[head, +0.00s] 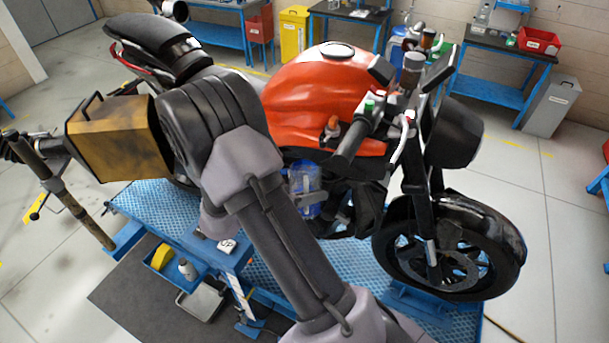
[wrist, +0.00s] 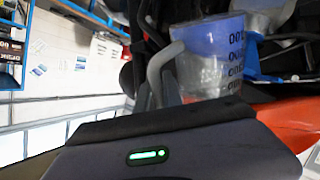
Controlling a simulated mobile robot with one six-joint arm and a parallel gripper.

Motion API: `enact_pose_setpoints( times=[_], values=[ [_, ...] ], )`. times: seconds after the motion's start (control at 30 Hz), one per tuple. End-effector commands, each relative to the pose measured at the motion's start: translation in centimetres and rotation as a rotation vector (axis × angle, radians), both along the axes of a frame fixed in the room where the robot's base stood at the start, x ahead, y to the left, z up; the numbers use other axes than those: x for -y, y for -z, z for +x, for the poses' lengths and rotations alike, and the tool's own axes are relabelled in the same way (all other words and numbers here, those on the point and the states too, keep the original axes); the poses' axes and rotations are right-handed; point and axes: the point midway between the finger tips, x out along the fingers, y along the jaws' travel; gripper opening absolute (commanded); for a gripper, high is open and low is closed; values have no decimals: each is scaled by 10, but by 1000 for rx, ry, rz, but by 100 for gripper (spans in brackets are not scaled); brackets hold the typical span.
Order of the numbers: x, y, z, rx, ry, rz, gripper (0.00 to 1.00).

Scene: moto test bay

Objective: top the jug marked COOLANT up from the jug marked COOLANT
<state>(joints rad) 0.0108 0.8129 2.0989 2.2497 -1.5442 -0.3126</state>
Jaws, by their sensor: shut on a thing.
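A clear jug (wrist: 205,60) with blue liquid and dark lettering fills the upper middle of the wrist view. The view is roughly upside down; only part of the lettering shows. Its grey handle (wrist: 158,68) is at its left, where my gripper (wrist: 150,95) is shut on it; the fingertips are mostly hidden. Part of a second clear vessel (wrist: 268,14) shows behind, with a blue bracket beside it. In the head view a clear jug with blue contents (head: 305,188) shows beside the motorcycle, just past my arm. I cannot tell which jug this is. My gripper is hidden there.
The orange motorcycle (head: 310,98) stands on a blue platform (head: 150,208); its handlebar and front wheel (head: 450,250) are close to my arm. A blue tray stand (head: 205,258) holds small items. Benches (head: 490,80), a yellow bin (head: 293,32) and a grey bin (head: 552,103) stand behind.

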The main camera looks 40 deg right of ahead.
Motion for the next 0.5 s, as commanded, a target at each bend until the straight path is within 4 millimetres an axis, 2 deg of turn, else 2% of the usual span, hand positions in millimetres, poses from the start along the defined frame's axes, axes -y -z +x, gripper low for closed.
enact_pose_setpoints(
  times=[0.23, 0.43, 0.5],
  values=[
    [-10, 15, -11, 99, -2, -82, 0],
    [-15, 16, -17, 159, 0, -128, 0],
    [-17, 21, -20, 185, 0, -151, 0]
  ],
)
